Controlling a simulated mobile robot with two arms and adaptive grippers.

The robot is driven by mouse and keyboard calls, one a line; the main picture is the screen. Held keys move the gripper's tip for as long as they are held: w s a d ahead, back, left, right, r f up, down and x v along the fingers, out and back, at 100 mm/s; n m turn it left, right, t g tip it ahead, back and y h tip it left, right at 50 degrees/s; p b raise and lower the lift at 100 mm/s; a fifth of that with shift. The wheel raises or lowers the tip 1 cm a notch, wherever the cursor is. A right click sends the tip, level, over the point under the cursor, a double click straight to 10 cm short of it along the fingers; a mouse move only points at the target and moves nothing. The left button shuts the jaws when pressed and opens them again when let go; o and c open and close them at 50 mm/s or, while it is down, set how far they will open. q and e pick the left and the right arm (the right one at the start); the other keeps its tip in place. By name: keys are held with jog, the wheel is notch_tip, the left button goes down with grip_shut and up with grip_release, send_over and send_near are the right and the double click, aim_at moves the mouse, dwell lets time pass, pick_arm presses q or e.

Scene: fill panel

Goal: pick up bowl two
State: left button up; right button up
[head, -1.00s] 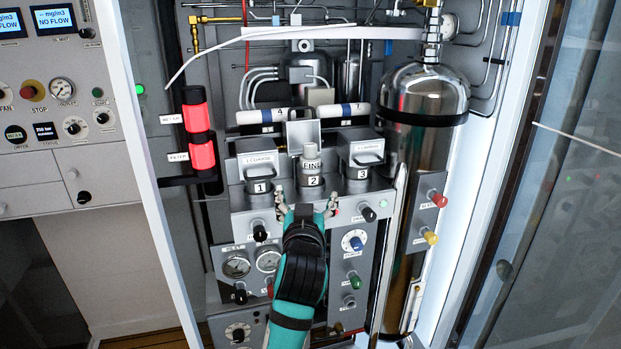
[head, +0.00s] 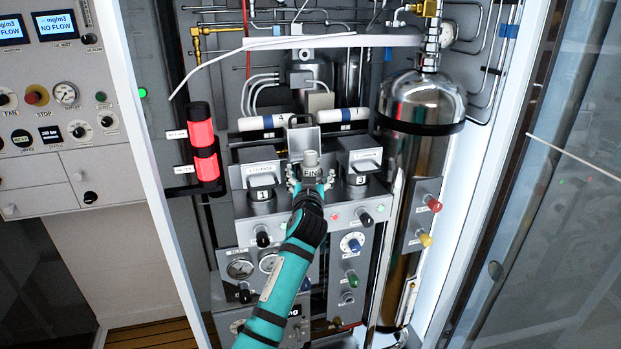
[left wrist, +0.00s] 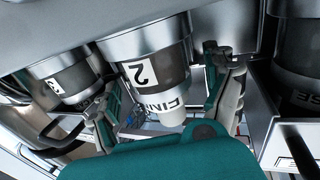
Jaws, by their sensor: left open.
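Bowl two (head: 311,160) is a grey cylinder with a narrower pale top marked FINE. It stands on the steel panel between bowl one (head: 262,190) and bowl three (head: 358,178). My left gripper (head: 311,185) is open at its front, one finger on each side, and hides its lower part and number in the head view. In the left wrist view, bowl two (left wrist: 172,70) appears upside down with its label 2 showing, between the open fingers (left wrist: 165,92). I cannot tell whether either finger touches it. My right gripper is not in view.
A tall shiny cylinder (head: 420,98) stands at the right. Two white horizontal tubes (head: 262,122) lie behind the bowls. Knobs (head: 366,219) and gauges (head: 240,268) stick out of the panel below. A white frame post (head: 150,150) bounds the left side.

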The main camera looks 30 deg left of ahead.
pick_arm(q)
jog(key=shift+w+a, duration=0.35)
jog(key=shift+w, duration=0.15)
jog(key=shift+c, duration=0.7)
jog(key=c, duration=1.1)
jog(key=shift+c, duration=0.2)
jog(key=shift+r, duration=0.1)
